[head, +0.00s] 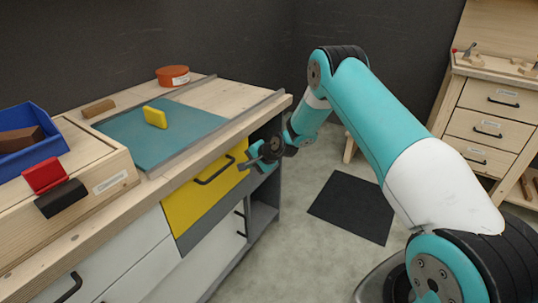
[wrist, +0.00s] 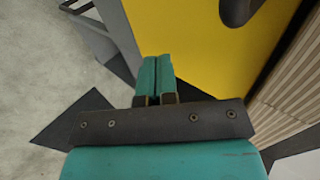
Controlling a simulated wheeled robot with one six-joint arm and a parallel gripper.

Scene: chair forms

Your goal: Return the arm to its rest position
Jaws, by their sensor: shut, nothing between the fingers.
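My gripper (head: 254,158) is in front of the workbench, close to the right end of the yellow drawer (head: 205,187). In the wrist view its two teal fingers (wrist: 156,76) are together, with nothing between them. The yellow drawer front (wrist: 195,45) fills the upper middle of that view, beyond the fingertips. I cannot tell whether the fingers touch it. The drawer looks closed, with a dark handle (head: 215,172) on its front. My teal and white arm reaches from the lower right toward the bench.
On the bench are a teal mat (head: 150,140) with a yellow block (head: 155,117), a wooden block (head: 98,108), an orange round tin (head: 173,76) and a blue bin (head: 28,140). A black floor mat (head: 352,207) lies right of the bench. A wooden drawer cabinet (head: 490,125) stands at right.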

